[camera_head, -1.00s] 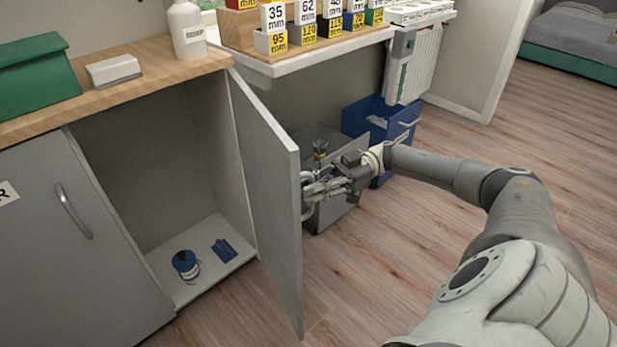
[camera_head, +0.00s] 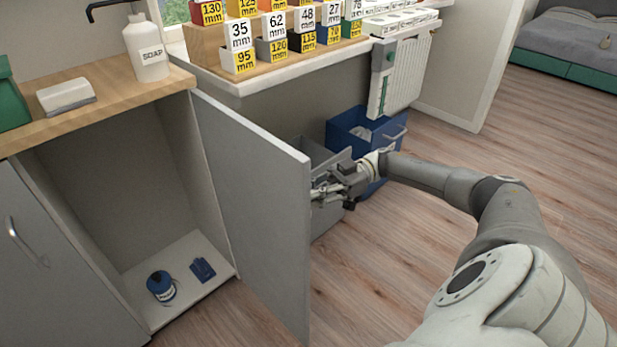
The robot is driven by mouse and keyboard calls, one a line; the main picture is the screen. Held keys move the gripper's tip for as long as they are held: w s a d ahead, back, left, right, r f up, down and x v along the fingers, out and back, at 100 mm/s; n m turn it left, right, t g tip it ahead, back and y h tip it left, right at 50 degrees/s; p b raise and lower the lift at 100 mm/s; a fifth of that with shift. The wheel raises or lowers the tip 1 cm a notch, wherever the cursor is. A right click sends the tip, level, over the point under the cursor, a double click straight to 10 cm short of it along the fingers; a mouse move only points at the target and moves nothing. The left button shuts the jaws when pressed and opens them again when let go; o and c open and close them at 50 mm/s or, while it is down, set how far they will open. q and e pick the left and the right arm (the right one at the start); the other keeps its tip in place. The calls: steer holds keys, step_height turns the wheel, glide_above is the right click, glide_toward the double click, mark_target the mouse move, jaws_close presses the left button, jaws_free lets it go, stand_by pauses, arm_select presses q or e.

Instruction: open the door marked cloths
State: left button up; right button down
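The grey cupboard door (camera_head: 255,205) stands wide open, hinged at the right side of its cupboard. I see its inner face; its outer face, handle and any cloths label are hidden. My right gripper (camera_head: 322,190) is at the outer side of the door, close to its free edge. The door hides part of the fingers, so I cannot tell whether they are shut on the handle. Inside the open cupboard (camera_head: 120,190), a blue tin (camera_head: 161,288) and a folded blue cloth (camera_head: 202,270) lie on the white floor. My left gripper is out of view.
A closed cupboard door with a handle (camera_head: 28,243) is at the left. A grey box (camera_head: 325,160) and a blue bin (camera_head: 350,125) are behind my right gripper. Wooden floor at the right is clear.

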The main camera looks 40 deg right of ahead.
steer(key=c, duration=1.5)
jaws_free()
steer(key=shift+d, duration=0.1)
steer(key=shift+s+d, duration=0.25)
steer(key=shift+d, duration=0.95)
steer(key=shift+s+d, duration=0.2)
steer(key=shift+d, duration=1.05)
steer(key=shift+s+d, duration=0.25)
steer(key=shift+d, duration=0.95)
